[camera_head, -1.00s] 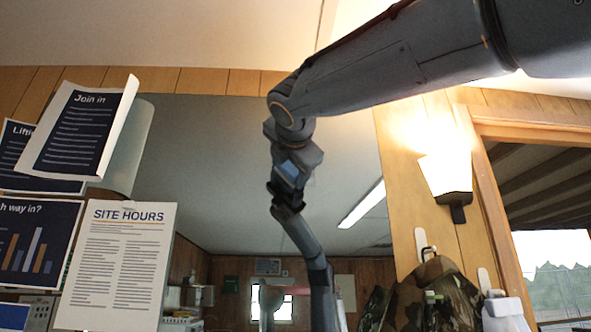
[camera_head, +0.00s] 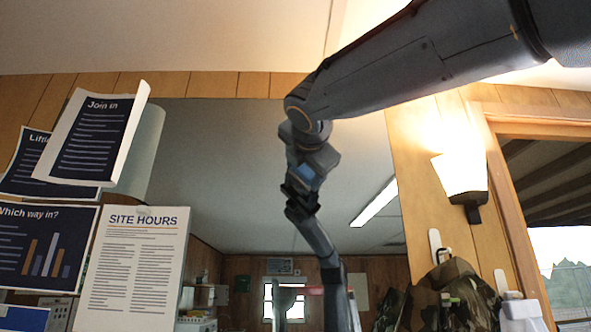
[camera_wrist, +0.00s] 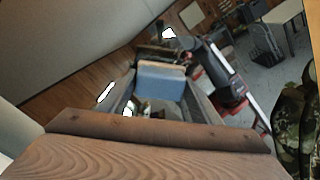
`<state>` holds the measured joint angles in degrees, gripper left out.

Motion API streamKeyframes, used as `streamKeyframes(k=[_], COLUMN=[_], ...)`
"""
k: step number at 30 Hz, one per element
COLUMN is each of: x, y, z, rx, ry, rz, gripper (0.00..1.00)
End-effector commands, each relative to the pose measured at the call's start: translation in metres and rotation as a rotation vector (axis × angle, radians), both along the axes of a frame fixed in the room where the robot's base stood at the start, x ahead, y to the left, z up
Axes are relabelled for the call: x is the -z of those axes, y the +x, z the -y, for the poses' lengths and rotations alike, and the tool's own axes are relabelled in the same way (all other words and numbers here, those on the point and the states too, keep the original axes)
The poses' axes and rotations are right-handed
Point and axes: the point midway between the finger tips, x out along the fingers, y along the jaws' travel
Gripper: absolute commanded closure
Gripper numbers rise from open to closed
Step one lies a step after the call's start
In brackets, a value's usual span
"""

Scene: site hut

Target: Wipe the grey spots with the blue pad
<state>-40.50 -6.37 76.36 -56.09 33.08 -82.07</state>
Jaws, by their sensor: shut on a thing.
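My gripper (camera_head: 301,192) is at the end of my arm, in front of a large mirror (camera_head: 240,150) in the middle of the head view. It is shut on the pad; its fingertips are small and dark here. In the wrist view the pad's brown, wood-grained back (camera_wrist: 140,155) fills the bottom foreground. Further up, the mirror shows the pad's blue face between grey parts of my reflected gripper. The pad seems apart from the glass, though I cannot tell the gap. I cannot make out any grey spots in either view.
Several posters hang left of the mirror, including a white "SITE HOURS" sheet (camera_head: 134,265) and a curling "Join in" sheet (camera_head: 92,140). On the right are a lit wall lamp (camera_head: 462,182), hanging camouflage clothing (camera_head: 455,295) and a wooden window frame (camera_head: 512,190).

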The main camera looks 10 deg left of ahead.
Motion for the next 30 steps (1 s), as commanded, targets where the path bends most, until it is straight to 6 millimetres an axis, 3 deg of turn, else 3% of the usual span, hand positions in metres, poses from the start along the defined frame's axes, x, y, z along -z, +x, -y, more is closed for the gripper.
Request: streamKeyframes(k=[30], x=[-0.002], y=[0.016], z=[0.057], rx=[0.004], ry=[-0.001], rz=[-0.001], gripper=[0.60])
